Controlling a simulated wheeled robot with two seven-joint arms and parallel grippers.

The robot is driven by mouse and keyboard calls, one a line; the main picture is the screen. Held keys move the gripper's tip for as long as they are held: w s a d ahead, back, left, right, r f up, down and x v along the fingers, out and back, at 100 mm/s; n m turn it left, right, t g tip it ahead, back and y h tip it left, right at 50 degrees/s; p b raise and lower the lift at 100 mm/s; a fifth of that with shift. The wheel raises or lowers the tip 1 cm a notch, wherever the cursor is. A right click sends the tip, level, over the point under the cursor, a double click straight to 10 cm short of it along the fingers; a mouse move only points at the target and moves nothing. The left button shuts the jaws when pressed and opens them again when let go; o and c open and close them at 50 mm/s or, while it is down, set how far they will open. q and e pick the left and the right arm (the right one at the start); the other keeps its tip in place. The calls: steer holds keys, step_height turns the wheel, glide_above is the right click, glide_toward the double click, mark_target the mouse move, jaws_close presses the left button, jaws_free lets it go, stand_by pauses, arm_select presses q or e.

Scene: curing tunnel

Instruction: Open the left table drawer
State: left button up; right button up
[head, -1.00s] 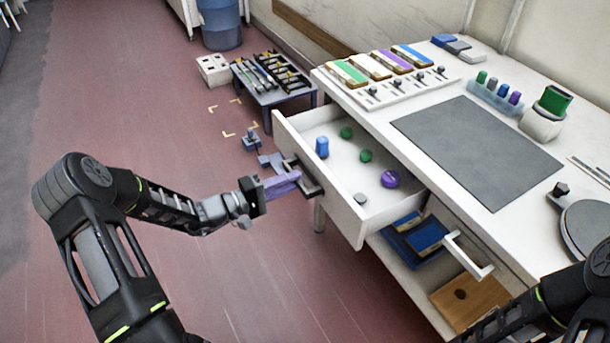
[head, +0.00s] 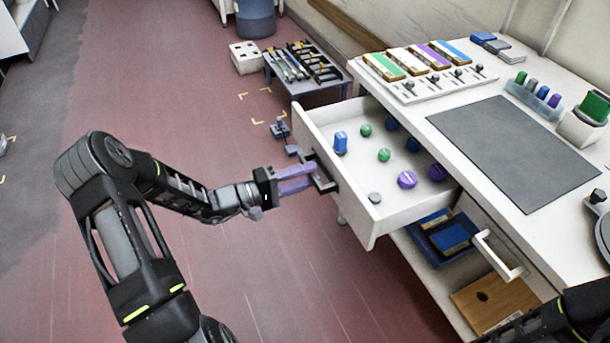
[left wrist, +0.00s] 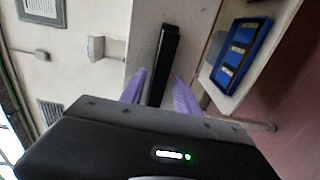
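The left table drawer (head: 352,208) stands well out from the white table in the head view. Small blue, green, purple and grey pieces lie in it. Its dark handle (head: 322,178) is on the front panel. My left gripper (head: 308,179) is at this handle, its two purple fingers apart with a gap between them. In the left wrist view the black handle bar (left wrist: 163,65) shows between and beyond the spread fingers (left wrist: 160,90); contact cannot be made out. My right gripper is out of view; only part of that arm shows at the bottom right.
A low table with tools (head: 305,82) stands behind.

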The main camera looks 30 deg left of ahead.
arm_select(q)
steer(key=shift+o, duration=0.2)
steer(key=v, duration=0.7)
steer(key=shift+s+a+b, duration=0.25)
steer(key=shift+s+b, duration=0.05)
stand_by(0.4)
steer(key=s+d+f+g+y+p, duration=0.1)
steer(key=s+d+f+g+y, duration=0.2)
steer(key=s+f, duration=0.35)
steer(key=s+d+f+n+g+y+p, duration=0.1)
steer(key=s+d+f+g, duration=0.35)
steer(key=f, duration=0.35)
steer(key=s+d+f+g+y+p, duration=0.1)
steer(key=s+d+f+g+y, duration=0.15)
steer(key=s+f+g, duration=0.45)
steer(key=s+d+r+m+p, duration=0.1)
steer(key=d+m, duration=0.3)
steer(key=d, duration=0.4)
steer(key=s+d+r+m+t+p, duration=0.1)
steer(key=s+d+r+m+p, duration=0.1)
steer(key=d+m, duration=0.3)
steer(key=d+y, duration=0.1)
steer(key=d, duration=0.2)
steer(key=shift+s+d+r+p, duration=0.15)
steer(key=shift+d+r+p, duration=0.15)
